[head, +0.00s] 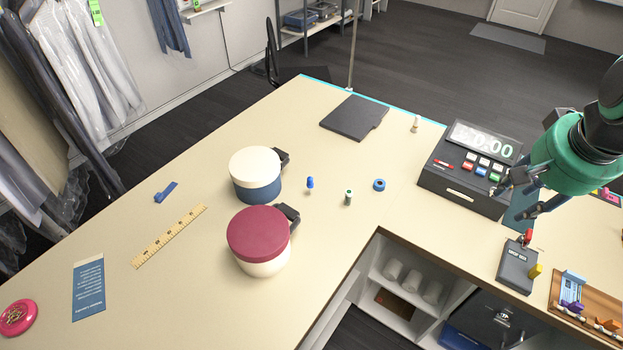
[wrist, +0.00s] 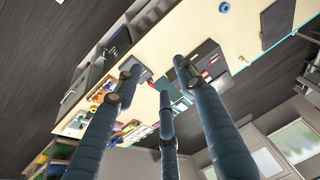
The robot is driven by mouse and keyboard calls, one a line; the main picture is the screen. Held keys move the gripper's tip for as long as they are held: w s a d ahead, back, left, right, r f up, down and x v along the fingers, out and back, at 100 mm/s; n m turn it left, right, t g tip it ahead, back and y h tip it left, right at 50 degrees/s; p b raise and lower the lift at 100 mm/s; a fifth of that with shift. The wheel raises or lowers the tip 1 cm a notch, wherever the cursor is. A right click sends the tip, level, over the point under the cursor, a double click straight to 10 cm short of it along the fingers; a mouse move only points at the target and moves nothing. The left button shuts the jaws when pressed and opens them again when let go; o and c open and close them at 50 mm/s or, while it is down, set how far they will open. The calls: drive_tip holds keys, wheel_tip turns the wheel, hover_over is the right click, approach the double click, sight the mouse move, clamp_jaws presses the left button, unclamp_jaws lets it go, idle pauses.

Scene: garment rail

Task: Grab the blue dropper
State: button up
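The blue dropper (head: 310,184) is a small item with a blue top and a pale lower part, standing on the counter just right of the white and blue pot. I cannot make it out for certain in the wrist view. My gripper (head: 518,191) is at the right of the head view, above the counter by the cash register, well to the right of the dropper. In the wrist view, its fingers (wrist: 155,82) are spread apart with nothing between them.
A white and blue pot (head: 256,187) and a maroon-lidded pot (head: 259,246) stand left of the dropper. A small green-topped bottle (head: 348,197) and a blue tape roll (head: 379,185) lie to its right. The cash register (head: 465,180) stands between dropper and gripper. A black folder (head: 354,117) lies behind.

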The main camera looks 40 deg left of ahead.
drive_tip(key=w+a+f+g+p, duration=0.1)
drive_tip(key=w+a+p, duration=0.2)
drive_tip(key=w+a, duration=0.9)
drive_tip(key=n+g+h+p, duration=0.1)
drive_tip(key=g+p, duration=0.2)
drive_tip(key=p, duration=0.5)
hover_over(310, 178)
wheel_tip(310, 178, down, 24)
drive_tip(key=shift+a+r, duration=0.1)
drive_tip(key=shift+f+p, duration=0.6)
drive_tip(key=shift+f, duration=3.7)
drive_tip(key=shift+f+p, duration=0.65)
drive_tip(key=shift+f, duration=1.95)
